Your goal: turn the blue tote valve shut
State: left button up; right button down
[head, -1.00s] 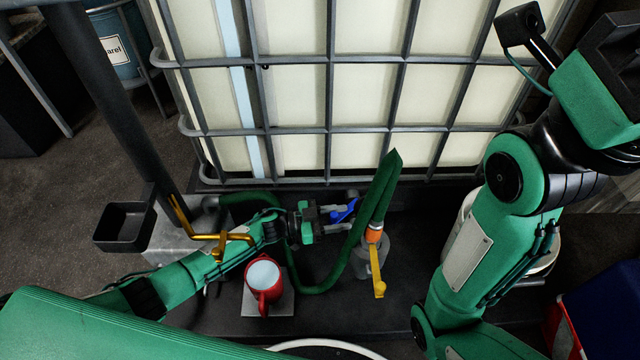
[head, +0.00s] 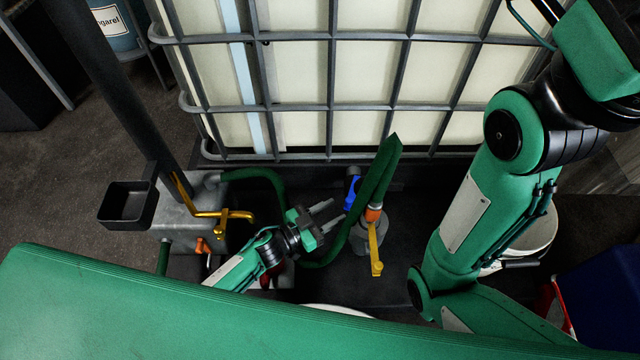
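The blue tote valve handle (head: 350,193) sits on a grey outlet at the foot of the caged tote (head: 300,132), partly hidden by the green hose (head: 372,185). It stands close to upright in the picture. My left gripper (head: 330,215) is open, with its two grey fingers apart and pointing right toward the handle. The fingertips are just left of the handle, and nothing shows between them. I cannot tell whether a finger touches it. My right arm comes in from the right, and its gripper is out of view.
A grey box (head: 190,215) with a yellow handle (head: 225,215) and a black tray (head: 127,205) stand left. A red mug (head: 270,278) is mostly hidden beneath my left arm. A white bucket (head: 530,235) stands right.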

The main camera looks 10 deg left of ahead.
pick_arm(q)
jog(key=s+r+n+t+y+p, duration=0.1)
jog(key=s+r+n+p, duration=0.1)
jog(key=r, duration=0.6)
jog(key=s+r+n+t+y+p, duration=0.1)
jog(key=s+r+p, duration=0.3)
jog(key=r, duration=0.5)
jog(key=s+r+n+t+y+p, duration=0.1)
jog(key=s+r+n+y+p, duration=0.1)
jog(key=r, duration=0.7)
jog(key=shift+s+a+n+t+y+p, duration=0.4)
jog(key=shift+s+y+p, duration=0.5)
jog(key=shift+p, duration=0.9)
jog(key=shift+s, duration=0.2)
